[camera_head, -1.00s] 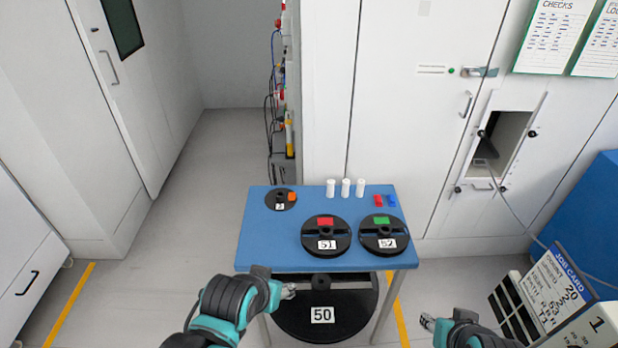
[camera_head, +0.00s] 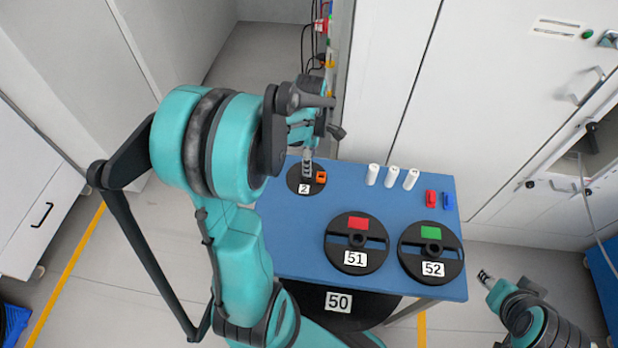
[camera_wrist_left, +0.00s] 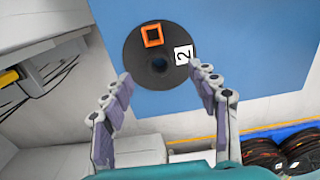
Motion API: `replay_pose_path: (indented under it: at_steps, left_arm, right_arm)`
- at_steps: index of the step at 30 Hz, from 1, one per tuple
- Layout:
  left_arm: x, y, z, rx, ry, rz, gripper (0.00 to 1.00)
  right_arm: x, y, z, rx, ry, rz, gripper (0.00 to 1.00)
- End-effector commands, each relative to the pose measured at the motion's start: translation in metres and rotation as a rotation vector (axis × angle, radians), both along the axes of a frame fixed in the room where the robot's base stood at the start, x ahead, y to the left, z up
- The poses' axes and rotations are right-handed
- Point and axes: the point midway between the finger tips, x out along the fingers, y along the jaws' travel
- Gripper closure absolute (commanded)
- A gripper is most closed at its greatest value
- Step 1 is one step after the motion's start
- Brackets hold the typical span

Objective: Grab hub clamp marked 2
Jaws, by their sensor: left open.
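The hub clamp marked 2 is a small black disc (camera_head: 293,181) at the far left corner of the blue table, with a white "2" label and an orange square piece (camera_head: 321,177) on it. It also shows in the left wrist view (camera_wrist_left: 140,70), with a dark central hole. My left gripper (camera_head: 307,163) is above the disc, pointing down.
The blue table (camera_head: 300,235) also holds black reels 51 (camera_head: 356,258) and 52 (camera_head: 432,268), several white cylinders (camera_head: 391,176), a red block (camera_head: 430,199) and a blue block (camera_head: 448,201). Large reel 50 (camera_head: 360,317) is below. Cabinets stand behind.

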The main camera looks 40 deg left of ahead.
Motion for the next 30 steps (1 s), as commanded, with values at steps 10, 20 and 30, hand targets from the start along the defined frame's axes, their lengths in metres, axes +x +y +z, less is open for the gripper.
replay_pose_path:
  at_steps: [10,20,30]
  left_arm:
    - [0.001,0.003,-0.04,0.0,0.0,0.002,0.4]
    - [0.003,0.005,-0.073,0.0,-0.001,0.0,0.4]
    - [0.003,0.005,-0.072,0.0,-0.001,-0.001,0.96]
  right_arm:
    - [0.0,0.0,-0.022,0.0,0.0,0.0,0.6]
    - [0.0,0.0,-0.039,0.0,0.0,0.0,0.6]
    - [0.0,0.0,-0.038,0.0,0.0,0.0,0.6]
